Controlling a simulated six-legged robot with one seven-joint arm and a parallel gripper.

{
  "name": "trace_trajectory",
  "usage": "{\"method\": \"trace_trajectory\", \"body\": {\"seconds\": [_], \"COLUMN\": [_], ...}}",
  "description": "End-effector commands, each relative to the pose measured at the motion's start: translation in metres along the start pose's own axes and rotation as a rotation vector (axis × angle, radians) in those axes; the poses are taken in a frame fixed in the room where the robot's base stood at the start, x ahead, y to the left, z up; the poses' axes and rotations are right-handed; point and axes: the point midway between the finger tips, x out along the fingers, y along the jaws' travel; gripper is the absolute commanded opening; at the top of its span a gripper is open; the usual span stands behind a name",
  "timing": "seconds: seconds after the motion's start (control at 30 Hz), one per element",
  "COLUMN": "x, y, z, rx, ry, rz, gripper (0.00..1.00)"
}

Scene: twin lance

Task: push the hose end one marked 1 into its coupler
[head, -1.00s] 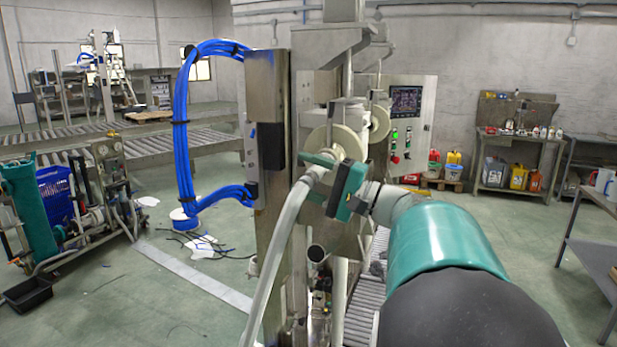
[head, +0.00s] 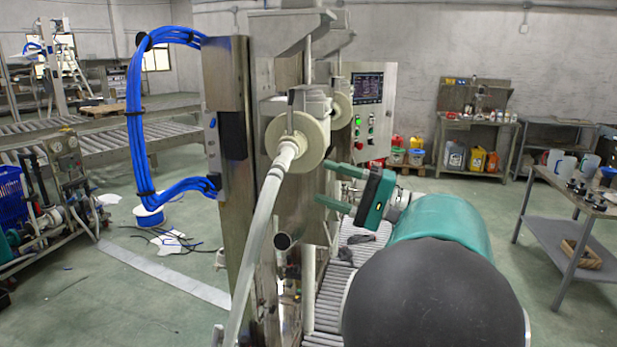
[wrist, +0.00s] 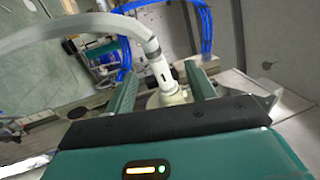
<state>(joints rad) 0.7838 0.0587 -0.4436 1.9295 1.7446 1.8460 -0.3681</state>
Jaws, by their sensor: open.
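The pale hose (head: 262,215) rises from below to the front of a round cream coupler (head: 312,139) on the steel machine. Its hose end (head: 286,153) meets the coupler's middle; how deep it sits cannot be told. In the wrist view the white hose end (wrist: 157,68) carries a small dark mark and points at the cream coupler (wrist: 172,98), which is partly hidden by my gripper. My gripper (head: 322,182) is open and empty, to the right of the hose and apart from it. In the wrist view its two green fingers flank the hose end.
A second cream coupler (head: 341,110) sits behind the first. A steel post (head: 228,180) with blue cables (head: 137,120) stands left of the hose. A control panel (head: 368,105) is behind my gripper. A roller conveyor (head: 330,290) runs below. Open floor lies at right.

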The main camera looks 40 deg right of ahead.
Motion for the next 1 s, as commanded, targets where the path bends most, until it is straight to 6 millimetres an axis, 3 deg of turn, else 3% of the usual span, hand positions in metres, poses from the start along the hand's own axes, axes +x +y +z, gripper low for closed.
{"method": "trace_trajectory", "body": {"seconds": [0.13,0.43,0.57,0.63,0.7,0.87,1.0], "x": [-0.009,-0.009,-0.003,0.009,0.027,0.075,0.099], "y": [0.000,0.000,0.004,0.011,0.024,0.071,0.121], "z": [0.000,0.000,0.005,0.015,0.031,0.096,0.167], "rx": [0.000,-0.001,0.010,0.028,0.056,0.109,0.078], "ry": [0.000,-0.001,-0.014,-0.038,-0.077,-0.209,-0.336], "rz": [0.000,0.000,0.017,0.053,0.116,0.357,0.628], "gripper": [0.55,0.53,0.28,0.14,0.00,0.00,0.00]}}
